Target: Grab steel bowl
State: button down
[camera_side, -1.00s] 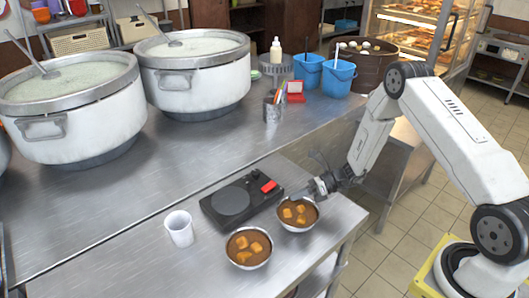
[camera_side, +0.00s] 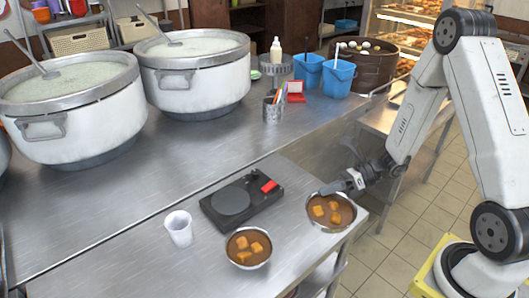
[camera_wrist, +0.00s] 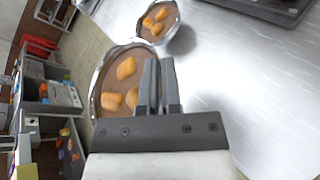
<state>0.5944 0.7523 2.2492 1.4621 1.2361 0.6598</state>
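A steel bowl (camera_side: 329,230) of brown stew with orange cubes is at the right end of the front steel table in the side view. My gripper (camera_side: 332,189) is at its far rim, with the fingers pointing left. In the wrist view the fingers (camera_wrist: 158,68) are close together at the rim of this bowl (camera_wrist: 98,80), and look shut on it. I cannot tell whether the bowl is clear of the table. A second, similar steel bowl (camera_side: 250,265) stands to its left on the table, and also shows in the wrist view (camera_wrist: 184,40).
A black device with a round plate and red part (camera_side: 232,201) lies left of the held bowl. A white cup (camera_side: 179,230) stands further left. Large stockpots (camera_side: 197,88) and blue containers (camera_side: 338,80) stand on the back counter. The table's right edge (camera_side: 366,214) is close to the held bowl.

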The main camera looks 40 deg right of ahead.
jog(key=shift+s+a+r, duration=0.1)
jog(key=shift+s+r, duration=0.3)
jog(key=shift+s, duration=0.5)
jog(key=shift+s+r, duration=0.4)
jog(key=shift+s, duration=0.45)
jog(key=shift+w, duration=0.15)
